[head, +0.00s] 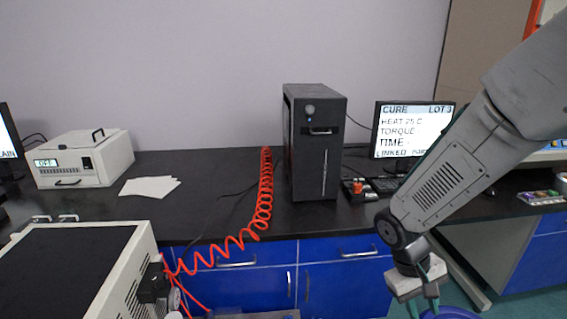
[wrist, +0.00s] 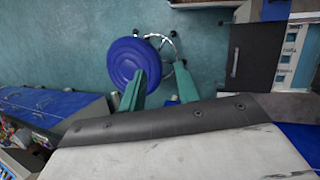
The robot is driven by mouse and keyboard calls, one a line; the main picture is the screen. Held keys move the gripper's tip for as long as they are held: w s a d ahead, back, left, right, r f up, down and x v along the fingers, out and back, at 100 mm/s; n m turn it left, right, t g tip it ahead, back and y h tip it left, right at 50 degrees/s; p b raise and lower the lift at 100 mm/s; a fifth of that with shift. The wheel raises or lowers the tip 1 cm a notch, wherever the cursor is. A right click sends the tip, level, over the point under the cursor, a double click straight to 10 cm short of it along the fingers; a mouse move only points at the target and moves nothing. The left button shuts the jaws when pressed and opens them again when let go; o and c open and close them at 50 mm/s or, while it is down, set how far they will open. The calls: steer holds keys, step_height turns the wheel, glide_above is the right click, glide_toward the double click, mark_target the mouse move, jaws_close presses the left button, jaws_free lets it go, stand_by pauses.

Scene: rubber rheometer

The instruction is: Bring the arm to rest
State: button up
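My arm (head: 470,165) comes in from the upper right of the head view and slants down to the left, in front of the bench. My gripper (head: 428,312) hangs at its end, pointing down, its fingertips cut off by the lower edge. In the wrist view my gripper (wrist: 160,70) shows two green fingers spread apart with nothing between them. Below and beyond them are the teal floor (wrist: 80,40) and a round blue stool (wrist: 128,58). No object is held.
The black bench (head: 220,215) carries a tall black machine (head: 318,150), a monitor (head: 412,128), a white box (head: 85,160) and papers (head: 150,187). A red coiled hose (head: 264,195) hangs over its front. Blue drawers (head: 340,285) lie below. A white-sided unit (head: 120,265) stands at front left.

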steer(key=s+a+r+m+t+y, duration=0.1)
steer(key=s+r+t+y, duration=0.1)
steer(key=s+r, duration=0.5)
steer(key=s+a+r+m+t+y, duration=0.1)
steer(key=s+r+t+y, duration=0.1)
steer(key=s+r, duration=0.5)
step_height(320, 180, up, 6)
steer(key=shift+a+f, duration=0.1)
steer(key=shift+a, duration=0.1)
steer(key=shift+a, duration=0.1)
stand_by(0.9)
